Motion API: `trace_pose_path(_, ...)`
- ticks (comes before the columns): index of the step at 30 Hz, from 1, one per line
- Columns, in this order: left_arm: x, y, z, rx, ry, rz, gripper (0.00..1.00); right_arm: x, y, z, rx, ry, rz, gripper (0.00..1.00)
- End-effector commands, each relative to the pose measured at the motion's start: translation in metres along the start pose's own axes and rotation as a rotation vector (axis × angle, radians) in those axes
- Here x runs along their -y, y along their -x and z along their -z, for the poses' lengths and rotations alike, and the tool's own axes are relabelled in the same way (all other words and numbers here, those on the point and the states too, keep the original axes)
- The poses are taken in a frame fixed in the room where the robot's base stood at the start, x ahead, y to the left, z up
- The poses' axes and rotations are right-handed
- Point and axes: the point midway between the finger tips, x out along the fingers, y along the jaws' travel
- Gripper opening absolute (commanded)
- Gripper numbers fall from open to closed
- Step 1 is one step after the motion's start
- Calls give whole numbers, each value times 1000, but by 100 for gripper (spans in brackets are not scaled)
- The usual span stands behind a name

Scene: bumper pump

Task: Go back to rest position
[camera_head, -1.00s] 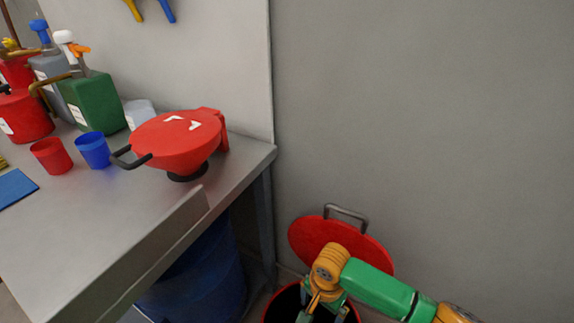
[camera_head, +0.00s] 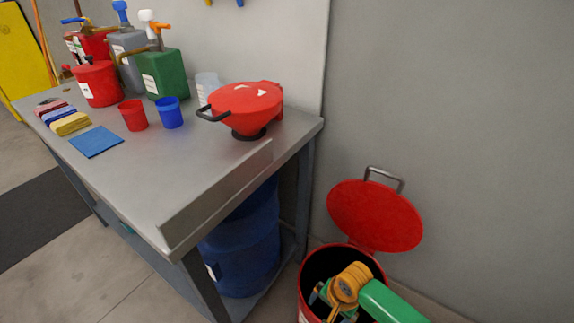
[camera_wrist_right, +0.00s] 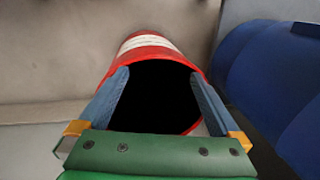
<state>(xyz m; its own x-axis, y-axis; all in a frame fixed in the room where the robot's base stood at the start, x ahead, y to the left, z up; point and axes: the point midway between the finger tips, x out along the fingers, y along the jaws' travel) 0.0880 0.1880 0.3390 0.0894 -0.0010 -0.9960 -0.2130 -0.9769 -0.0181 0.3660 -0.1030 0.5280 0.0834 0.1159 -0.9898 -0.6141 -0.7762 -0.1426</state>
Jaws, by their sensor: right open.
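My right arm comes in at the lower right of the head view. Its gripper (camera_head: 332,302) is over the mouth of a red bin (camera_head: 308,295) whose red lid (camera_head: 375,215) stands open against the wall. In the right wrist view my right gripper (camera_wrist_right: 158,85) is open, its two fingers apart with nothing between them. Beyond the fingers is the dark opening of the red bin (camera_wrist_right: 150,42). The inside of the bin is too dark to see into. My left gripper does not show in either view.
Floor at lower left is clear.

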Motion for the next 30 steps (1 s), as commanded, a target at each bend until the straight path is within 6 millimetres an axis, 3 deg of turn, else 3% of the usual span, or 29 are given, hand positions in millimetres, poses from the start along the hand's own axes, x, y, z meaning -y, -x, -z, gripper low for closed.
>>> trace_pose_path(5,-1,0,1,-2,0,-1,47,-28,-49,-5,-27,117,45,100)
trace_pose_path(11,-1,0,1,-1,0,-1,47,-97,-107,-30,-79,332,23,100)
trace_pose_path(15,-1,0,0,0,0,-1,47,-158,-136,-68,-87,514,-28,100)
trace_pose_path(20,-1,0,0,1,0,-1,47,-228,-153,-127,-55,735,-87,100)
trace_pose_path(23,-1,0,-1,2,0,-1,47,-268,-154,-168,-18,870,-112,100)
trace_pose_path(25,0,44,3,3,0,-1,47,-261,-110,-168,-27,893,-111,100)
trace_pose_path(30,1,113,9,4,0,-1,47,-250,-42,-166,-27,890,-111,100)
